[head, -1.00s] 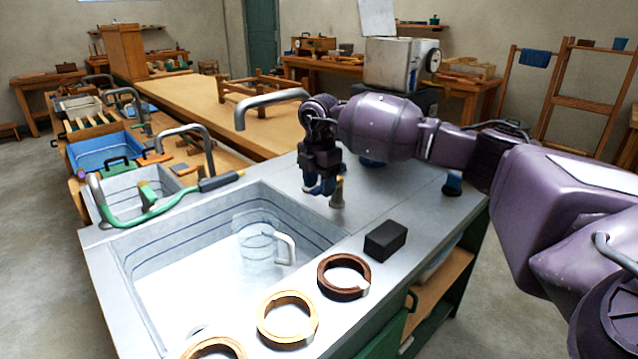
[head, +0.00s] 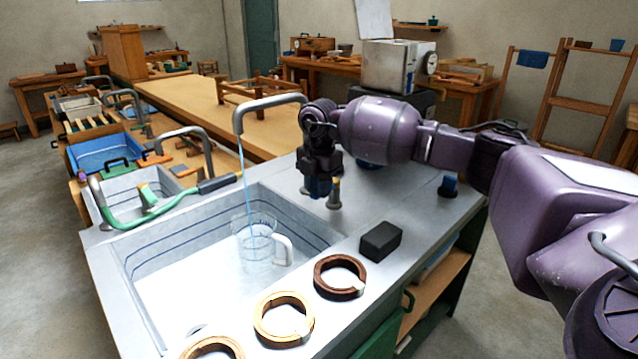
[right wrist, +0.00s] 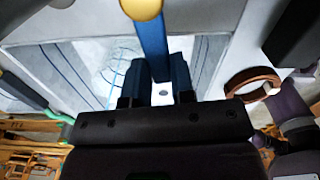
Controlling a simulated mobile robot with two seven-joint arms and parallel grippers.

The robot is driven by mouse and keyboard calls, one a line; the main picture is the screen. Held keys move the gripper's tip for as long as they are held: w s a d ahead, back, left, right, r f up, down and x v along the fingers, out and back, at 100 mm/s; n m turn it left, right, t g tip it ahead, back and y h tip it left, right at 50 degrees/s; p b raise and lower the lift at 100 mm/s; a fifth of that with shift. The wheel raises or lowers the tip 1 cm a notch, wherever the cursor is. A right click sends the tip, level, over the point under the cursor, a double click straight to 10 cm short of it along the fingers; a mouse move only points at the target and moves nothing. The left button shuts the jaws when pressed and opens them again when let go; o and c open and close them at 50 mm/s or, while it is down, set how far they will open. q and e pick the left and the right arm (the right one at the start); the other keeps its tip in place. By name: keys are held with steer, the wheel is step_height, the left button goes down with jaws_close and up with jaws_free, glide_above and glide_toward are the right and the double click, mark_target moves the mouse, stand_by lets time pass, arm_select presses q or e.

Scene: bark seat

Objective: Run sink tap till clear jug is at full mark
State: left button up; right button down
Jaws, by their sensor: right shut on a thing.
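The clear jug (head: 256,250) with a white handle (head: 283,250) stands upright in the sink (head: 190,285). A thin blue stream of water (head: 243,180) falls from the curved grey tap spout (head: 268,100) into it. I cannot make out the water level or the full mark. My right gripper (head: 319,186) points down at the counter behind the sink. It is shut on the blue tap lever with a yellow end, which shows clearly in the right wrist view (right wrist: 150,38). The jug also shows there (right wrist: 122,70), partly blurred. My left gripper is out of view.
A black block (head: 380,241) and several wooden rings, one dark (head: 340,277) and one pale (head: 283,318), lie along the sink's front rim. A green hose with a dark grip (head: 217,184) lies across the left rim. The counter right of my gripper is mostly clear.

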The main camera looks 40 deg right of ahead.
steer(key=shift+s+d+r+n+p, duration=0.15)
steer(key=shift+s+n+p, duration=0.2)
steer(key=shift+n, duration=0.25)
steer(key=shift+s+d+r+n+p, duration=0.1)
steer(key=shift+s+n+p, duration=0.2)
steer(key=shift+n, duration=0.3)
steer(key=shift+s+d+f+n+p, duration=0.1)
steer(key=shift+s+d+n+p, duration=0.15)
steer(key=shift+n, duration=0.35)
steer(key=shift+s+d+f+n+p, duration=0.15)
steer(key=shift+s+n, duration=0.15)
steer(key=shift+n, duration=0.3)
steer(key=shift+s+n, duration=0.15)
steer(key=shift+n, duration=0.25)
steer(key=shift+d, duration=0.1)
steer(key=shift+n, duration=0.3)
steer(key=c, duration=1.3)
jaws_free()
steer(key=o, duration=0.3)
steer(key=shift+o, duration=0.2)
